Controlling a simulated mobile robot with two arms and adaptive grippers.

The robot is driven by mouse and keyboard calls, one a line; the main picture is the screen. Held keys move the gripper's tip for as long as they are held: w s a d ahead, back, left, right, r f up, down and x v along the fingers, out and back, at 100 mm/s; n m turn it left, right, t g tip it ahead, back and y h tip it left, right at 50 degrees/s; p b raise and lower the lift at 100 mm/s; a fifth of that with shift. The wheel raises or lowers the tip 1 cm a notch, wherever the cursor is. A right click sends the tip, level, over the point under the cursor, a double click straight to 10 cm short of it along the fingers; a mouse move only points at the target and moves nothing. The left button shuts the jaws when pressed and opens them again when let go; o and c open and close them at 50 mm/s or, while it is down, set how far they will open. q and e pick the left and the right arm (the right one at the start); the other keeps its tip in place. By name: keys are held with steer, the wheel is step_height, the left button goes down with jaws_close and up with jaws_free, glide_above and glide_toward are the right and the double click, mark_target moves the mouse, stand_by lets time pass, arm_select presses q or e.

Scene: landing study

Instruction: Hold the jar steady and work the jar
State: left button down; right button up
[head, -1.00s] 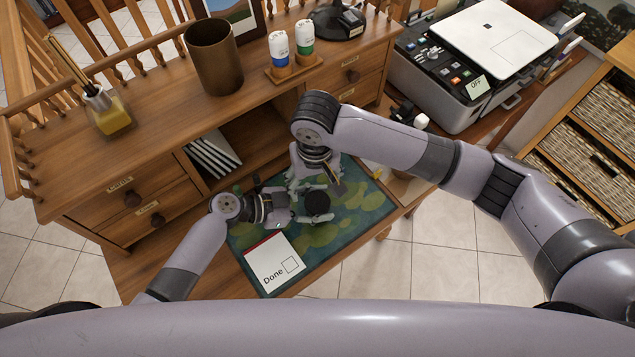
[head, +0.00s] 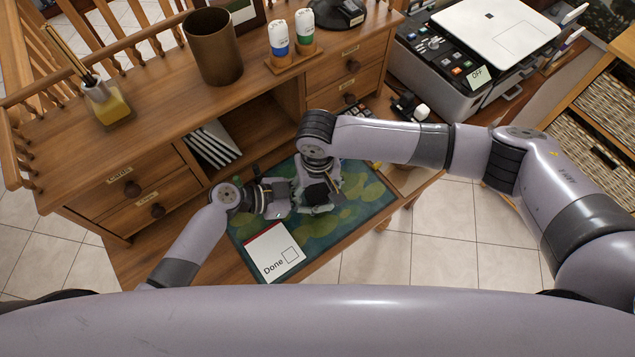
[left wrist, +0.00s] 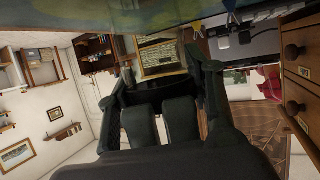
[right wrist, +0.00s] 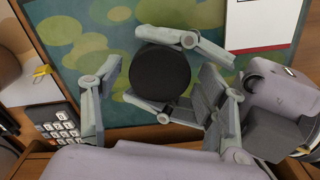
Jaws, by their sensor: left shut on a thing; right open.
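The jar shows as a round black lid (right wrist: 160,73) in the right wrist view, above the green patterned desk mat (right wrist: 75,45). Its body is hidden below the lid. My left gripper (head: 299,201) reaches in from the left and is shut on the jar, one finger on each side of it. My right gripper (head: 320,180) hangs over the jar from above, open, with its fingers apart on both sides of the lid. In the head view it partly hides the lid (head: 317,194). The left wrist view does not show the jar clearly.
A white "Done" card (head: 270,248) lies on the mat's near left part. A keypad device (right wrist: 58,122) and a small yellow item (right wrist: 40,72) lie near the mat. The hutch with a brown cup (head: 212,48) and a wooden bottle stand (head: 295,60) rises behind. A printer (head: 455,80) stands right.

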steer(key=shift+c, duration=0.3)
steer(key=c, duration=1.1)
steer(key=o, duration=1.2)
steer(key=shift+r, duration=2.25)
arm_select(q)
steer(key=c, duration=0.7)
jaws_free()
steer(key=shift+a, duration=0.1)
